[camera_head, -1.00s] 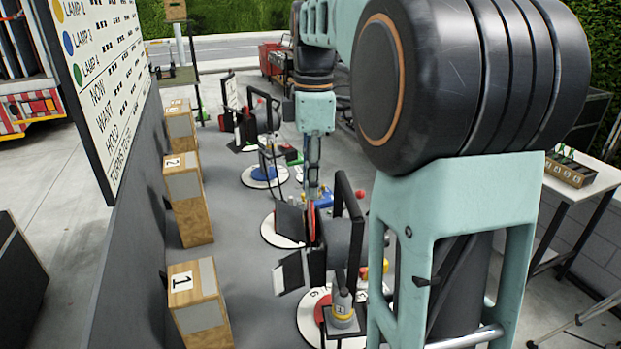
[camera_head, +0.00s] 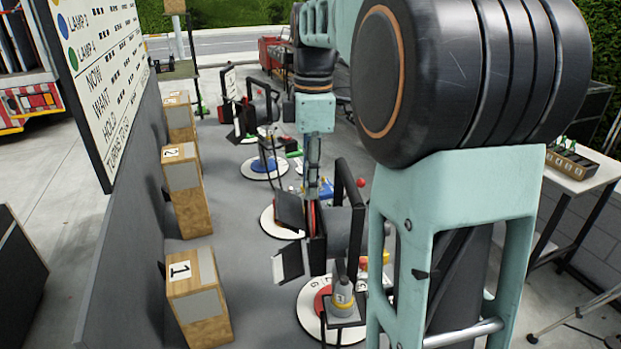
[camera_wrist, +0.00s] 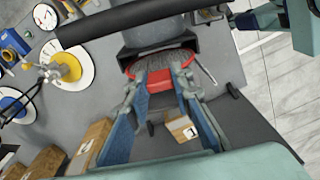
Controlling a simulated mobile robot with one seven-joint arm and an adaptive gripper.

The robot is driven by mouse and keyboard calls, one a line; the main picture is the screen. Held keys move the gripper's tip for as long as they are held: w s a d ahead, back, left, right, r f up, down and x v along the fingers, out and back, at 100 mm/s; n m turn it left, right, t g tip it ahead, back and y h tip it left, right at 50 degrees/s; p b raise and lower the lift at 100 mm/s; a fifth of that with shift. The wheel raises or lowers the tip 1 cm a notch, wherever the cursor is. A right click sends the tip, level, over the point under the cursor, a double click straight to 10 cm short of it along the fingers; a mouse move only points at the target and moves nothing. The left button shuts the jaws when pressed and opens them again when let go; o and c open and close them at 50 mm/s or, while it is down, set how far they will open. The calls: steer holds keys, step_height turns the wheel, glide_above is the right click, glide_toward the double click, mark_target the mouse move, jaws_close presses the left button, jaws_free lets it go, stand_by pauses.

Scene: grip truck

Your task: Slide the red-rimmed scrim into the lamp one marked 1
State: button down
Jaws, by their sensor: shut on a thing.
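Lamp one (camera_head: 341,232) is a dark grey drum in a black yoke, above a white disc with a red centre (camera_head: 321,300). In the wrist view the drum (camera_wrist: 155,30) is at the top, with its black front frame below it. The red-rimmed scrim (camera_wrist: 160,82), a dark mesh with a red edge, lies at that frame. My gripper (camera_wrist: 164,72) is shut on its red rim. In the head view my gripper (camera_head: 313,172) reaches down beside the lamp's front, and only a sliver of red shows. I cannot tell how deep the scrim sits in the holder.
A wooden block marked 1 (camera_head: 198,294) stands left of the lamp, with similar blocks behind it along a grey wall. Other lamps on white discs stand farther back, including a blue-centred one (camera_head: 263,165). A black flap (camera_head: 288,262) hangs at the lamp's front.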

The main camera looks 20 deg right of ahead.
mark_target(310, 201)
steer(key=shift+f, duration=0.15)
steer(key=shift+f+b, duration=1.05)
steer(key=shift+f, duration=0.5)
steer(key=shift+f+b, duration=0.75)
steer(key=shift+f, duration=0.25)
steer(key=c, duration=1.3)
jaws_free()
steer(key=shift+r, duration=0.15)
steer(key=shift+r+p, duration=2.85)
